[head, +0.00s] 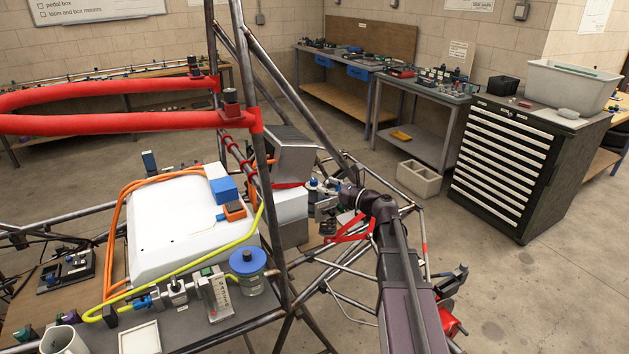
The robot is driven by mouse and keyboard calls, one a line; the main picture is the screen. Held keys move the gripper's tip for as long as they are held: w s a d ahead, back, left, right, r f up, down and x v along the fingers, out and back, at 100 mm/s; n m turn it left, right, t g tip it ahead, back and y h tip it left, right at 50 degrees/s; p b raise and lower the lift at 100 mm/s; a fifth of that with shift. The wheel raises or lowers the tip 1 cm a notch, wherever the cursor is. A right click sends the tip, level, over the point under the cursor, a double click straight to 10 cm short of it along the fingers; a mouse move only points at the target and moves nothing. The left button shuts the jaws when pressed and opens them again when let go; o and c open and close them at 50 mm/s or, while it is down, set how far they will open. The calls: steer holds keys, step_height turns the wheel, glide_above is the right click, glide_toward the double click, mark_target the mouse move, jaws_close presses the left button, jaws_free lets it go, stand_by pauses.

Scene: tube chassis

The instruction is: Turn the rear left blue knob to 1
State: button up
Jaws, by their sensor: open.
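My arm reaches in from the lower right, and its wrist bends left behind the chassis tubes. My gripper (323,207) is at its end, small and among tubes and metal parts; it is open, and I see nothing held. A small blue part (313,182) shows just beyond it. A blue round cap (247,260) tops a clear jar at the front. A small blue valve handle (143,302) sits on the yellow hose line. I cannot tell which of these is the rear left knob, and no dial numbers are readable.
Steel chassis tubes (267,190) and a red padded hoop (130,123) stand around the work area. A white box (190,240) with orange cables and a blue block (223,188) is at left.

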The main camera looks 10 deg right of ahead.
mark_target(314, 179)
steer(key=shift+x, duration=2.6)
steer(key=shift+c, duration=0.2)
jaws_close()
